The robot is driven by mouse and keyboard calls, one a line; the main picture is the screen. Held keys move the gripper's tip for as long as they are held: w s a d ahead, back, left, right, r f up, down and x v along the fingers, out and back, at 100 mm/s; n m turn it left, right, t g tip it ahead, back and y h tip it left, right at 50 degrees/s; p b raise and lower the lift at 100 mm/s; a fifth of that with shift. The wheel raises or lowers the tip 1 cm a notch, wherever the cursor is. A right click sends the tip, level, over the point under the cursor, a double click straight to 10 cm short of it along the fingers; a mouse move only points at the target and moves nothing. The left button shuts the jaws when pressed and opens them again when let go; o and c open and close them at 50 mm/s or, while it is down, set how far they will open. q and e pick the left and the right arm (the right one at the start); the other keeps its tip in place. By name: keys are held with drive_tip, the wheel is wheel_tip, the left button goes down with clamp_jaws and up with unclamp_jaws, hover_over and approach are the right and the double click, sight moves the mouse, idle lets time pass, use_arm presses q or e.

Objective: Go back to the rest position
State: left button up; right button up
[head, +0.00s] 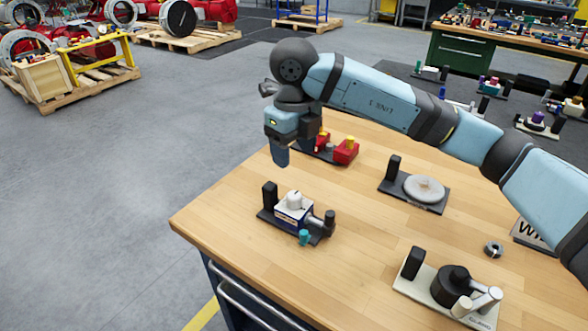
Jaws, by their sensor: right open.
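My right arm reaches in from the right across the wooden table (240,210). My right gripper (280,155) points down above the table's far left part, open, with nothing visible in it. Its two fingertips overlap in this view, so the gap is hard to see. Nearer than it, a blue-and-white valve actuator (293,212) with a white knob sits on a dark base plate, apart from the gripper. A red unit with a yellow top (346,150) stands just behind and right of the gripper, partly hidden by it. My left gripper is not in view.
A round grey disc (424,188) on a dark plate lies under my forearm. A black-and-white unit (453,285) stands at the front, near a small metal ring (493,249). Bare wood lies between these. Open floor (100,200) is to the left.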

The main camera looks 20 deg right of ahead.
drive_tip(key=shift+r, duration=0.95)
